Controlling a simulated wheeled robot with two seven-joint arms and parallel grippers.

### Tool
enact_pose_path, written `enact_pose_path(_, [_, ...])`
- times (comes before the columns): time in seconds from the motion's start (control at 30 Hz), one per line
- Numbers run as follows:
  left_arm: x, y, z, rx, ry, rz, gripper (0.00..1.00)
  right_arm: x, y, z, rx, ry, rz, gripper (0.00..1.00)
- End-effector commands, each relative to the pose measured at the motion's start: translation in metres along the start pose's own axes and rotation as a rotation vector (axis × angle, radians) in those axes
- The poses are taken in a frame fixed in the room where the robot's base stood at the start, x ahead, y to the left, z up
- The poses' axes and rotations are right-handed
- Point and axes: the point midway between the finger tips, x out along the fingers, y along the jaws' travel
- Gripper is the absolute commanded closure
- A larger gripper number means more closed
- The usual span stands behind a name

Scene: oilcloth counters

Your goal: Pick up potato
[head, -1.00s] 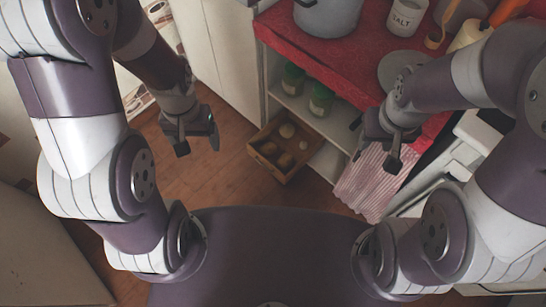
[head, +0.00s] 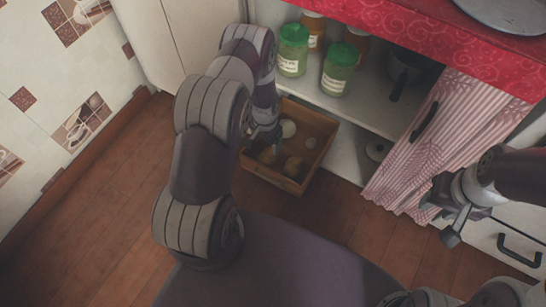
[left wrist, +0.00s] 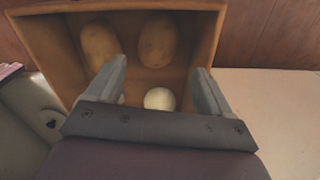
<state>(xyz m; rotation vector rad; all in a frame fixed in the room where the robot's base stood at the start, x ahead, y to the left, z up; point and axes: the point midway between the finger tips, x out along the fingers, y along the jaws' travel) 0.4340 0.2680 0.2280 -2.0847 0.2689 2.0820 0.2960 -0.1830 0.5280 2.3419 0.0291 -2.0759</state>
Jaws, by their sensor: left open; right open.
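Two brown potatoes lie in an open wooden box. In the head view one potato (head: 293,166) is near the box's front and the other (head: 267,155) is to its left, partly hidden by my arm. In the left wrist view the potatoes (left wrist: 99,45) (left wrist: 157,40) lie at the top, beyond my fingertips. My left gripper (left wrist: 159,66) is open and empty, pointing into the box; it also shows in the head view (head: 268,138), largely hidden by its own arm. My right gripper (head: 440,220) is open and empty by the striped curtain.
The wooden box (head: 272,180) juts from the low shelf over the floor. A whitish round vegetable (left wrist: 159,99) lies in it near my fingers. Green-lidded jars (head: 339,70) stand on the shelf above. A striped curtain (head: 440,140) hangs to the right.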

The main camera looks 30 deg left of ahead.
Motion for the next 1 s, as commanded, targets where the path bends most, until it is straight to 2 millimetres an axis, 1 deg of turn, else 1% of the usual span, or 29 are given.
enact_pose_path(0.03, [0.023,0.0,0.001,-0.001,-0.002,0.001,0.19,0.017,0.0,0.002,0.0,-0.001,0.0,0.57])
enact_pose_path(0.1, [0.037,0.0,0.0,-0.001,-0.001,0.0,0.19,0.026,0.0,0.004,0.0,-0.001,0.0,0.57])
enact_pose_path(0.2, [0.05,0.0,0.0,-0.002,-0.001,0.0,0.19,0.033,0.0,0.004,0.0,-0.002,0.0,0.57])
enact_pose_path(0.33, [0.06,0.001,0.0,-0.002,-0.001,0.0,0.19,0.04,0.0,0.005,0.0,-0.001,0.0,0.57])
enact_pose_path(0.43, [0.078,0.002,-0.001,-0.002,-0.001,0.001,0.19,0.056,0.0,0.007,0.0,-0.001,0.0,0.57])
enact_pose_path(0.5, [0.094,0.003,-0.001,-0.002,-0.001,0.001,0.19,0.071,0.0,0.009,0.0,-0.001,0.0,0.57])
enact_pose_path(0.53, [0.099,0.003,-0.001,-0.002,-0.001,0.001,0.19,0.075,0.0,0.009,0.0,-0.002,0.0,0.57])
enact_pose_path(0.6, [0.106,0.003,-0.002,-0.003,0.0,0.0,0.19,0.08,0.0,0.01,0.0,-0.002,0.0,0.57])
enact_pose_path(0.63, [0.107,0.003,-0.002,-0.003,0.0,0.0,0.19,0.08,0.0,0.01,0.0,-0.002,0.0,0.57])
enact_pose_path(0.8, [0.104,0.003,-0.002,-0.003,0.0,0.0,0.19,0.076,0.0,0.009,0.0,-0.001,0.0,0.57])
enact_pose_path(0.83, [0.104,0.003,-0.002,-0.003,0.0,0.0,0.22,0.076,0.0,0.009,0.0,-0.001,0.0,0.57])
enact_pose_path(0.87, [0.104,0.003,-0.001,-0.003,0.0,0.0,0.32,0.076,0.0,0.009,0.0,-0.001,0.0,0.57])
enact_pose_path(0.9, [0.104,0.003,-0.001,-0.003,0.0,0.0,0.45,0.076,0.0,0.009,0.0,-0.001,0.0,0.57])
enact_pose_path(0.97, [0.103,0.003,-0.001,-0.003,0.0,0.0,0.64,0.076,0.0,0.009,0.0,-0.001,0.0,0.57])
enact_pose_path(1.0, [0.103,0.003,-0.001,-0.003,0.0,0.0,0.64,0.076,0.0,0.009,0.0,-0.001,0.0,0.57])
